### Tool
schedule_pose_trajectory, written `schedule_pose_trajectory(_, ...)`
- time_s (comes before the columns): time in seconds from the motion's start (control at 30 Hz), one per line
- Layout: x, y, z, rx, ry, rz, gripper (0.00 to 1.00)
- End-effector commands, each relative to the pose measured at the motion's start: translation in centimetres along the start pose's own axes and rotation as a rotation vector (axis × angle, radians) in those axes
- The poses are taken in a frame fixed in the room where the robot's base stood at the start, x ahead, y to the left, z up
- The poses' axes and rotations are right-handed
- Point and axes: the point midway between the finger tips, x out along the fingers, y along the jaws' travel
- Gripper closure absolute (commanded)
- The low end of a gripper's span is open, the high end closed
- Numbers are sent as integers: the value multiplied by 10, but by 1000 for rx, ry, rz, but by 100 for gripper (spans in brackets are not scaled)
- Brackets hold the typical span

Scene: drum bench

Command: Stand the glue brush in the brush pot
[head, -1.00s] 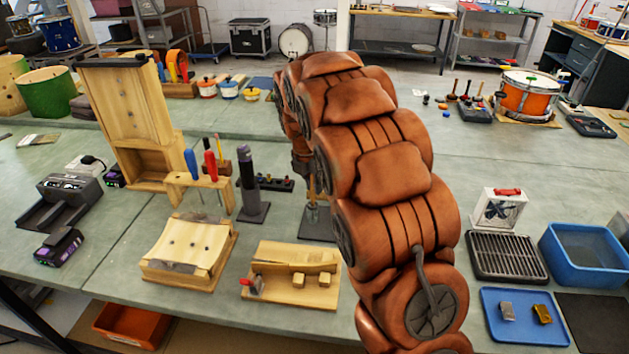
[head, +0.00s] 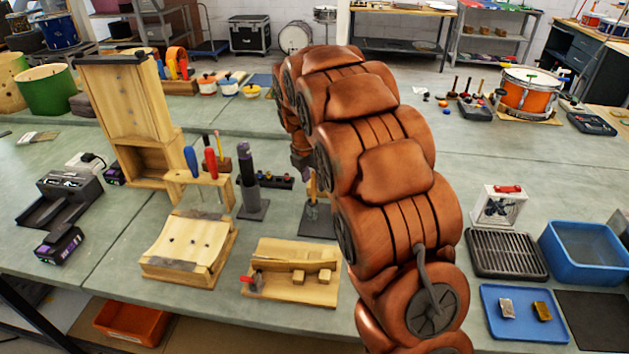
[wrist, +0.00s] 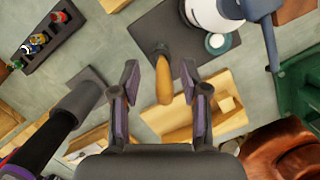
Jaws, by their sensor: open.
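A wooden handle (wrist: 163,82) with a dark collar at its lower end stands over a dark square plate (wrist: 143,35) in the wrist view; it appears to be the glue brush, bristles not clear. The handle also shows below my wrist in the head view (head: 311,188). My gripper (wrist: 161,78) is open, with one finger on each side of the handle and visible gaps in the picture. In the head view the arm partly hides the plate (head: 319,226). I cannot tell for sure which thing is the brush pot.
A dark upright cylinder (head: 248,180) stands left of the plate, near a wooden rack of screwdrivers (head: 202,186). A white container (wrist: 213,12) stands by the plate's edge. A wooden jig (head: 292,272) lies in front. A blue tub (head: 585,255) is at the right.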

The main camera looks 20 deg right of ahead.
Motion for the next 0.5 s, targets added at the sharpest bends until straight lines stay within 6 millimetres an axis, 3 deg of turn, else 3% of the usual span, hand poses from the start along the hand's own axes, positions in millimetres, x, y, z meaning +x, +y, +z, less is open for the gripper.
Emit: schedule_pose_trajectory(0.5, -91, 0, 0, 0, 0, 2, 55)
